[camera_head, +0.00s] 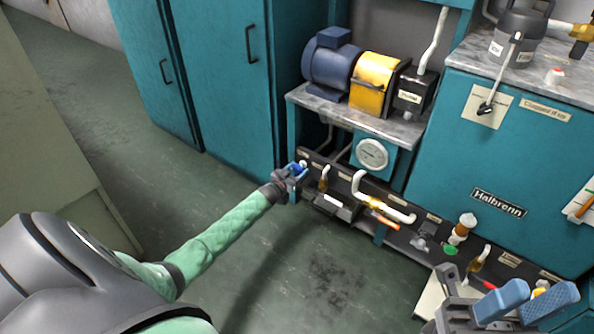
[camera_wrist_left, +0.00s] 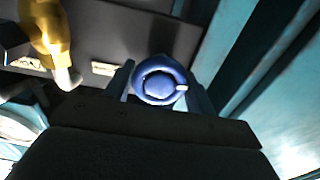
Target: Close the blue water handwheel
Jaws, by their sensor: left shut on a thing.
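The blue handwheel (camera_head: 298,167) sits at the left end of the dark panel low on the machine. My left gripper (camera_head: 296,171) reaches it from the front and is shut on it. In the left wrist view the handwheel (camera_wrist_left: 160,80) shows as a round blue wheel with a small light knob on its right side. The left gripper's fingers (camera_wrist_left: 160,92) stand on both sides of its rim. My right gripper (camera_head: 537,295) is at the lower right with its two blue fingers apart, empty.
Beside the handwheel are a brass valve (camera_head: 324,178) and white pipe (camera_head: 358,183) on the panel. Teal cabinets (camera_head: 222,75) stand close on the left. A blue motor (camera_head: 330,62) sits on the shelf above. The floor (camera_head: 300,270) in front is clear.

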